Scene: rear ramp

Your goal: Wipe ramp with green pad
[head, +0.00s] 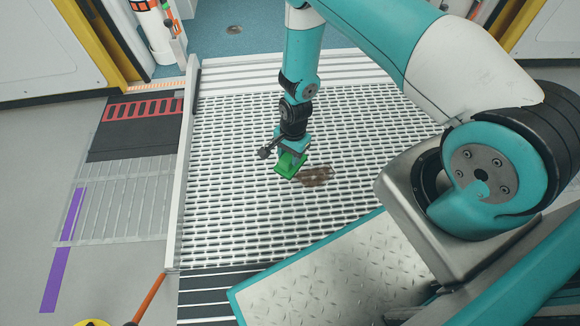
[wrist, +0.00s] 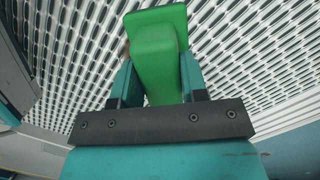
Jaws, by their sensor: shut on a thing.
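The green pad (head: 289,165) is held in my gripper (head: 291,150) over the ramp in the head view. In the wrist view the pad (wrist: 157,50) sits between the two fingers of my gripper (wrist: 155,85), which is shut on it. The ramp (head: 230,190) is a light metal grating with rows of slots. A brown stain (head: 316,175) lies on the ramp just right of the pad. I cannot tell whether the pad touches the ramp. In the wrist view the pad hides most of the stain.
A raised white rail (head: 183,180) runs along the ramp's left edge. A dark panel with red slots (head: 140,110) and a purple strip (head: 62,250) lie on the floor at left. An orange pole (head: 149,298) stands at lower left. The ramp's left half is clear.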

